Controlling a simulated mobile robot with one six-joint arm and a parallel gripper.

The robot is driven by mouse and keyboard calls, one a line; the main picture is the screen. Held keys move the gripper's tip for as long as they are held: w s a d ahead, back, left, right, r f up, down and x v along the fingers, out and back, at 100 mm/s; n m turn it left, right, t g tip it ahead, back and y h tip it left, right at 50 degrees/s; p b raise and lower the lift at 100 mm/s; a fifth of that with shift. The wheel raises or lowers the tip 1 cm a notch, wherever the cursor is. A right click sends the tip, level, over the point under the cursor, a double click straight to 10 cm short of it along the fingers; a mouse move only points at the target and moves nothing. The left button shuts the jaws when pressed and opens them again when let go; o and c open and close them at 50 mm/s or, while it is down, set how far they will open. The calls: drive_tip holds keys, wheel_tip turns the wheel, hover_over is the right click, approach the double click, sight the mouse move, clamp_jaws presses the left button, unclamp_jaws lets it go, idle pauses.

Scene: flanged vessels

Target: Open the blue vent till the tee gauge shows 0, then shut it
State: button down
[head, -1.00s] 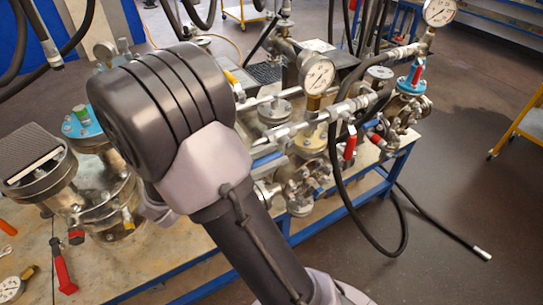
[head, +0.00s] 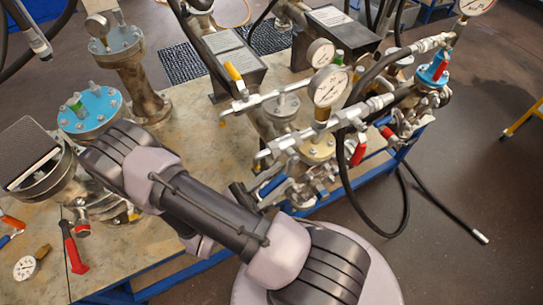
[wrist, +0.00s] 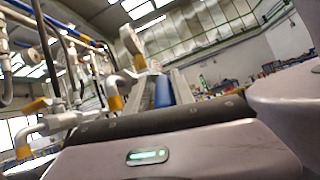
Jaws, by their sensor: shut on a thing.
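A blue vent handle (head: 271,186) sits low on the front flanged vessel, below the silver pipe, in the head view. In the wrist view a blue piece (wrist: 163,92), which looks like this handle, stands between the two fingers of my gripper (wrist: 165,80); the jaws are shut on it. In the head view my arm hides most of the gripper. A round white dial gauge (head: 329,86) stands on a brass stem over the pipe tee. Its needle is too small to read. Whether the vent is open or shut I cannot tell.
A smaller gauge (head: 320,53) stands just behind. Red handles (head: 358,152) and a black hose (head: 404,215) are to the right of the vent. A red-handled tool (head: 72,248) and a loose gauge (head: 25,267) lie on the table.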

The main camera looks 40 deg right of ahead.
drive_tip(key=shift+s+f+g+h, duration=0.15)
drive_tip(key=shift+f+g+h, duration=0.05)
drive_tip(key=shift+g+h, duration=0.2)
drive_tip(key=shift+d+f, duration=0.1)
drive_tip(key=c, duration=1.3)
unclamp_jaws()
drive_tip(key=shift+c, duration=0.2)
drive_tip(key=shift+o, duration=0.4)
drive_tip(key=shift+s, duration=0.25)
drive_tip(key=shift+w, duration=0.1)
